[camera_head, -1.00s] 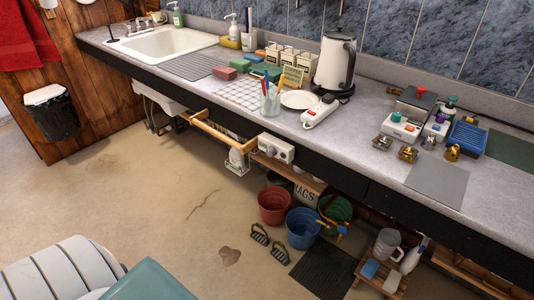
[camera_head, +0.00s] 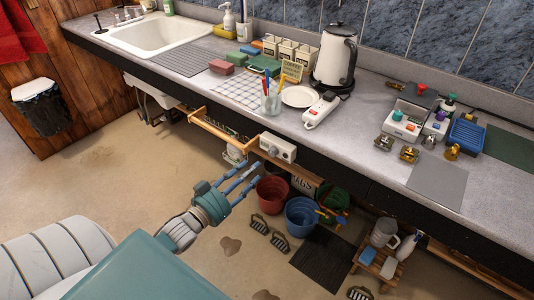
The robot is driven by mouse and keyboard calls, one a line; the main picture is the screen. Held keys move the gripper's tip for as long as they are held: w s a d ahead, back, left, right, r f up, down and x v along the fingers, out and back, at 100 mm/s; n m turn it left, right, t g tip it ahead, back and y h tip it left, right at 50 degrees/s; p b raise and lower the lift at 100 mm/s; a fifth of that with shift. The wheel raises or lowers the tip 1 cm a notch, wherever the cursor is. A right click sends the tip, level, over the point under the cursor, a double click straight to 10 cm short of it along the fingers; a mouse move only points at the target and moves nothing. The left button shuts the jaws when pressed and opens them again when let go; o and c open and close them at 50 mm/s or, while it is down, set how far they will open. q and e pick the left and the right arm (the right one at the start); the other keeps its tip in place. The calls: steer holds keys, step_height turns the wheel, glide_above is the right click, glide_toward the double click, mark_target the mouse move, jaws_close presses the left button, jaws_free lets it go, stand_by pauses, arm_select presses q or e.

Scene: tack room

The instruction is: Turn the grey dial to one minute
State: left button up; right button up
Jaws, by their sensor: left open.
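A white box with a grey dial (camera_head: 274,149) on its front is fixed under the counter's front edge, right of the wooden rail. The dial is small here and its setting cannot be read. My left gripper (camera_head: 246,178) is in view below and left of the box, over the floor. Its blue-grey fingers are spread open, empty and pointing up and right towards the box, apart from it. My right gripper is not in view.
A wooden rail (camera_head: 219,131) juts out left of the box. Red (camera_head: 272,193) and blue (camera_head: 302,217) buckets stand below. Open floor lies to the left.

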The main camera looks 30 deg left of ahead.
mark_target(271, 153)
arm_select(q)
steer(key=w, duration=0.6)
steer(key=w+p, duration=0.1)
steer(key=w, duration=0.2)
steer(key=shift+w+d+f, duration=0.1)
steer(key=shift+w+d, duration=0.2)
steer(key=shift+d, duration=0.1)
jaws_close()
